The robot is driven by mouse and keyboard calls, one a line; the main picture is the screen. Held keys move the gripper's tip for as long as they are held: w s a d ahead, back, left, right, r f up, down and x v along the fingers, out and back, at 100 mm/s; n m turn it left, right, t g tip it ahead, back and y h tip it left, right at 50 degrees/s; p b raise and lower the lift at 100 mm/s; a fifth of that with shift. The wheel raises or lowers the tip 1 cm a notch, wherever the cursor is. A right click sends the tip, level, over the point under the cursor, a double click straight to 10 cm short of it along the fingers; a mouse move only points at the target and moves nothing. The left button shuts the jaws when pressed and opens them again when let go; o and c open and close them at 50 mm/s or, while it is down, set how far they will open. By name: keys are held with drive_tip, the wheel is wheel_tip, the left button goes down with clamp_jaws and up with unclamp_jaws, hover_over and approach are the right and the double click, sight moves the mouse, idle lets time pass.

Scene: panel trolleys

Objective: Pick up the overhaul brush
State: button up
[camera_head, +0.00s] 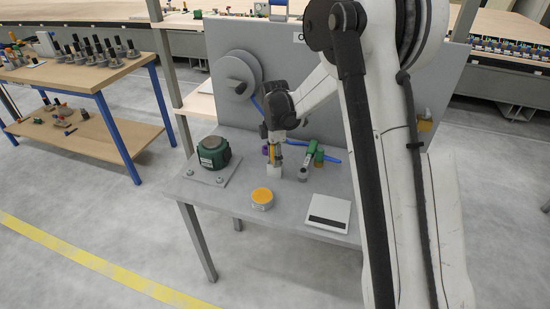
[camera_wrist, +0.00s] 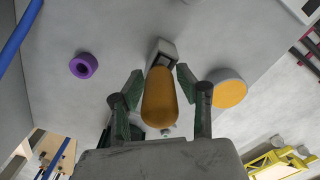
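A brush-like tool with a rounded orange handle (camera_wrist: 159,98) and a pale grey block-shaped end (camera_wrist: 163,52) is in the middle of the wrist view; I take it for the overhaul brush. In the head view its pale block end (camera_head: 273,171) is on the grey table, with the orange handle (camera_head: 271,154) above it under my gripper (camera_head: 271,142). In the wrist view my gripper (camera_wrist: 159,86) has its fingers apart on either side of the handle. Gaps show beside the handle, so it is not gripped. The fingertips are partly hidden in the head view.
On the grey table (camera_head: 235,187) are a green round device (camera_head: 214,153), an orange-topped tin (camera_head: 262,198), a white and black flat item (camera_head: 328,212) and a green and blue tool (camera_head: 319,154). A purple ring (camera_wrist: 83,66) lies nearby. An upright panel (camera_head: 222,97) stands behind.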

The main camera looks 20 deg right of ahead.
clamp_jaws()
drive_tip(key=shift+r, duration=0.1)
wheel_tip(320, 180, up, 10)
drive_tip(key=shift+f, duration=0.1)
idle(0.4)
